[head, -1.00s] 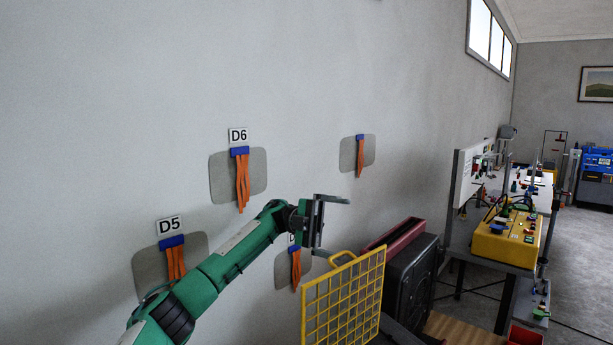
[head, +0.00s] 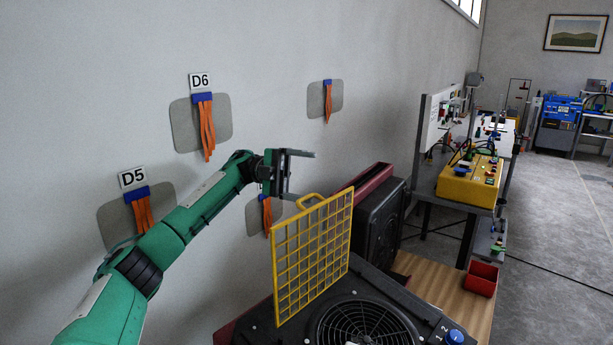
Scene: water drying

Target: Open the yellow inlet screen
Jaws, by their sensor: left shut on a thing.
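The yellow inlet screen (head: 312,255), a square grid with a loop handle (head: 310,198) on its top edge, stands upright at the near left of a dark unit with a round fan grille (head: 362,326). My left gripper (head: 301,176) is at the screen's top edge, by the wall. Its lower finger meets the handle, and it is shut on the screen there. The exact contact is small and partly hidden. My right gripper is not in view.
A dark box (head: 382,222) and a dark red part (head: 365,187) stand just behind the screen. A wooden top (head: 440,290) with a red bin (head: 482,278) lies to the right. Wall plates with orange strips, labelled D5 (head: 132,177) and D6 (head: 200,81), hang left. Floor is open at right.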

